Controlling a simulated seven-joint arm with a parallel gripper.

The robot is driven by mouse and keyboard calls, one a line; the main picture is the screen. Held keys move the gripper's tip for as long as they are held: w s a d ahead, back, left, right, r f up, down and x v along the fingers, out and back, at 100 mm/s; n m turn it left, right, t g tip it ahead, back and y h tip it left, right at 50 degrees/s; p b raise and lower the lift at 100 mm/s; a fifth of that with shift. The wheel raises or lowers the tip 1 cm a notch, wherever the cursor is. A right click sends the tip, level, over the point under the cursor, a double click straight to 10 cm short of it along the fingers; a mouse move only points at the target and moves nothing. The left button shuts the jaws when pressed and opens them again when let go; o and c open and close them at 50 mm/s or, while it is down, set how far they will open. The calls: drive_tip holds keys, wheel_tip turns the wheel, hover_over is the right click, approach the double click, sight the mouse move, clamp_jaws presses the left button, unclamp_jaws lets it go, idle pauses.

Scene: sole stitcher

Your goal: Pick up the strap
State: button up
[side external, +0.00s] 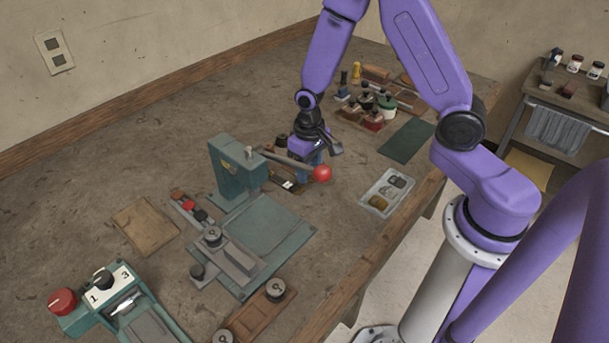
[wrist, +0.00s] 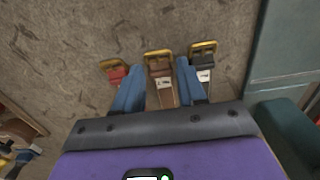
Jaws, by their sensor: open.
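Three short straps with yellow metal buckle ends lie side by side on the bench in the wrist view: a red one (wrist: 115,74), a brown one (wrist: 160,68) and a black one (wrist: 202,62). My gripper (wrist: 158,80) is open, with its blue fingers on either side of the brown strap and nothing held. The red strap is partly behind the left finger, and the black strap is close beside the right finger. In the side view my gripper (side external: 312,160) is low over the bench, behind the red-knobbed lever. Only part of the straps (side external: 286,186) shows there.
The green stitcher (side external: 237,170) stands left of my gripper, its lever with a red knob (side external: 323,173) reaching close in front. A clear tray (side external: 374,203) and a dark green mat (side external: 407,141) lie to the right. Jars and tools crowd the back. The bench's far left is clear.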

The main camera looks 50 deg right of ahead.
drive_tip(key=shift+f, duration=0.35)
drive_tip(key=c, duration=0.7)
drive_tip(key=shift+w+r, duration=0.1)
drive_tip(key=shift+r, duration=0.7)
drive_tip(key=s+r, duration=1.1)
drive_tip(key=s, duration=0.3)
drive_tip(key=shift+d+r, duration=0.2)
drive_tip(key=shift+d, duration=0.25)
